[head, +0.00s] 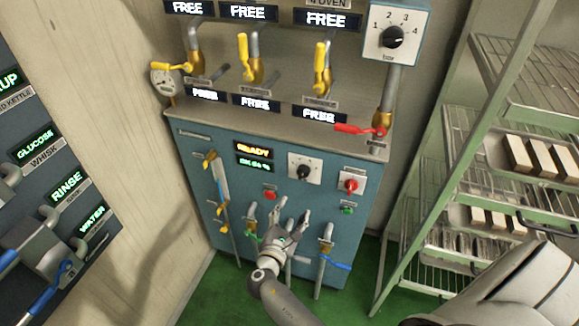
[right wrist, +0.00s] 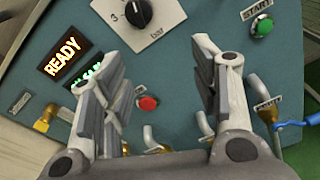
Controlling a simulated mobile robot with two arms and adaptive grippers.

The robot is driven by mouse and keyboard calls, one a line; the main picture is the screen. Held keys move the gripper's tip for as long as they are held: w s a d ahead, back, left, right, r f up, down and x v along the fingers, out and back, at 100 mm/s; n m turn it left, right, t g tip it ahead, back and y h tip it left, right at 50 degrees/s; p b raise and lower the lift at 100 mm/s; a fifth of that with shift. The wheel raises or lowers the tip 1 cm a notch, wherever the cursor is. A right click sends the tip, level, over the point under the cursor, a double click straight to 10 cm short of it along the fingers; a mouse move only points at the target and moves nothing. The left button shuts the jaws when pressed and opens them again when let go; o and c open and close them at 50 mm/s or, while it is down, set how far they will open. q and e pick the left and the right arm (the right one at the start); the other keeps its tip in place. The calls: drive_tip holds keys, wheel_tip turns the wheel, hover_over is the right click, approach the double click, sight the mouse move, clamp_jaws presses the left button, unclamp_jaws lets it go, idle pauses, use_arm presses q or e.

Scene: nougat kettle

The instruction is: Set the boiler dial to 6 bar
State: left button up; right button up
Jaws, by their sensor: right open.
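The boiler dial (head: 302,171) is a black knob on a white plate on the blue boiler cabinet (head: 330,228). In the right wrist view the dial (right wrist: 145,14) is at the top, partly cut off, with "3" and "bar" legible; its setting cannot be read. My right gripper (head: 294,207) is open and empty, below the dial in the head view. In the right wrist view its spread fingers (right wrist: 158,62) are apart from the knob, which lies beyond them. My left gripper is not in view.
A second bar dial (head: 393,38) is higher up. Blue-handled valve (head: 335,263) sits low; a wire shelf (head: 510,170) stands right.

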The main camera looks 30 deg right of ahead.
sight(302, 176)
drive_tip(key=shift+h, duration=0.6)
drive_tip(key=w+d+r, duration=0.1)
drive_tip(key=w+d, duration=0.1)
drive_tip(key=w+d+r+p, duration=0.1)
drive_tip(key=w+d, duration=0.1)
drive_tip(key=w+d+r, duration=0.1)
drive_tip(key=w+d, duration=0.2)
drive_tip(key=shift+r+p, duration=0.3)
drive_tip(key=shift+r, duration=0.05)
drive_tip(key=shift+w+d, duration=0.35)
drive_tip(key=shift+d, duration=0.15)
drive_tip(key=shift+w+d, duration=0.1)
drive_tip(key=shift+d, duration=0.05)
drive_tip(key=c, duration=1)
drive_tip(key=shift+f, duration=0.1)
